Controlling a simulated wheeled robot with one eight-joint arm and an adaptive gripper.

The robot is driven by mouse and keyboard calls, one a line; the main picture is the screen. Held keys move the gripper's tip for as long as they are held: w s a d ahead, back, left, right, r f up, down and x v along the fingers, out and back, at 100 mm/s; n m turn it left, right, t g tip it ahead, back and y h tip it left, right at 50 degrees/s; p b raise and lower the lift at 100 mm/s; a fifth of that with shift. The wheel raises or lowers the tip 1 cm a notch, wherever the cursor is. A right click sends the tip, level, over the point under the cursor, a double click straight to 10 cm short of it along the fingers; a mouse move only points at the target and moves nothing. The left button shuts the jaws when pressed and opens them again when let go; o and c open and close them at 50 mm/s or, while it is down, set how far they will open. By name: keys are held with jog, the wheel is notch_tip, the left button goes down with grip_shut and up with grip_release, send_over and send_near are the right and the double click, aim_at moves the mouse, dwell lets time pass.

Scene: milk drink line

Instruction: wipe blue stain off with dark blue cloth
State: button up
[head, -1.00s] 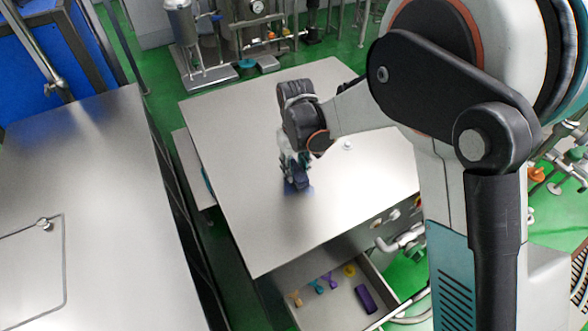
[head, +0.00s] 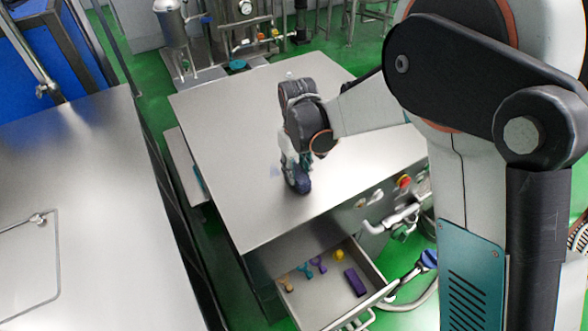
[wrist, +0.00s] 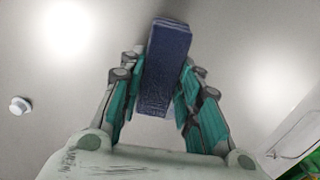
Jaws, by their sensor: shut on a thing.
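My gripper (head: 291,168) points down at the steel table top (head: 235,180) near its front part. It is shut on the dark blue cloth (head: 300,183), which is folded into a thick pad. In the wrist view the cloth (wrist: 166,70) sits upright between the teal fingers of my gripper (wrist: 158,90). The cloth is at the table surface; whether it presses on it I cannot tell. The stain is not visible in the wrist view.
An open drawer (head: 318,296) below the table's front holds a purple block (head: 355,282), a yellow piece (head: 339,254) and several small coloured clips. A small white knob (wrist: 20,105) stands on the table. Another steel table (head: 80,190) is at left. The table's left part is clear.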

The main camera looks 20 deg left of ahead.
aim_at(296, 170)
notch_tip(296, 170, up, 3)
jog(key=shift+w+a+f+p, duration=0.1)
jog(key=shift+w+a+p, duration=0.05)
jog(key=shift+p, duration=0.25)
jog(key=shift+r+p, duration=1.1)
jog(key=shift+r, duration=1.4)
